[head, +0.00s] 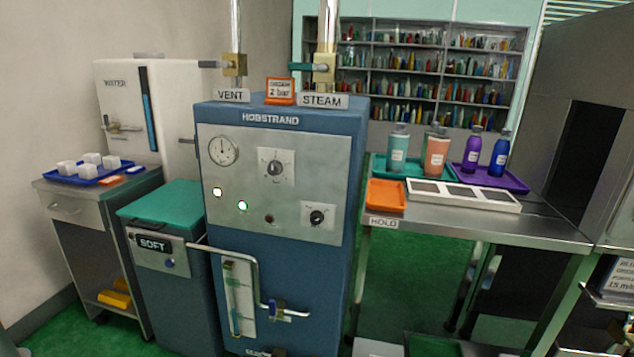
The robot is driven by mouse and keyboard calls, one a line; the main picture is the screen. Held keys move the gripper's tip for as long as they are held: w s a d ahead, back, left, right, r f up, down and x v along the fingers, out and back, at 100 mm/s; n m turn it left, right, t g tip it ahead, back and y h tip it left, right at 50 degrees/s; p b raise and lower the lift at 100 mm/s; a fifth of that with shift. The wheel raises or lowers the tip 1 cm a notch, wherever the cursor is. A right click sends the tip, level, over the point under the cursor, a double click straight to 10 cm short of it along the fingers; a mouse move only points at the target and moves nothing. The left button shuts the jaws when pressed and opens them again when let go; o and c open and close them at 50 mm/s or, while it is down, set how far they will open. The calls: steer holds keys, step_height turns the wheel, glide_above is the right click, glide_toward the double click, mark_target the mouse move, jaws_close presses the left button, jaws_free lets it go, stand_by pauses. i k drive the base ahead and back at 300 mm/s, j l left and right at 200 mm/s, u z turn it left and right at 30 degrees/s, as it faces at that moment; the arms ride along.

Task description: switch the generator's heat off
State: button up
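The generator (285,140) is a tall blue cabinet marked HOBSTRAND, in the middle of the head view. Its pale front panel (245,165) carries a round gauge (223,151) at the upper left. An upper dial (275,168) sits on a white plate at the panel's centre top. A lower black knob (317,216) sits on another white plate at the lower right. A white lamp (217,192) and a green lamp (242,205) look lit, and a dark red lamp (269,219) looks unlit. The dial markings are too small to read. My gripper is not in view.
Vent and steam pipes with valve handles rise from the generator's top. A pipe (256,270) and sight glass stick out low on its front. A teal-lidded SOFT box (165,250) stands at its left. A steel table (540,225) with bottles is at right. Green floor shows between.

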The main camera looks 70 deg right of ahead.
mark_target(316, 217)
steer(key=z, duration=1.45)
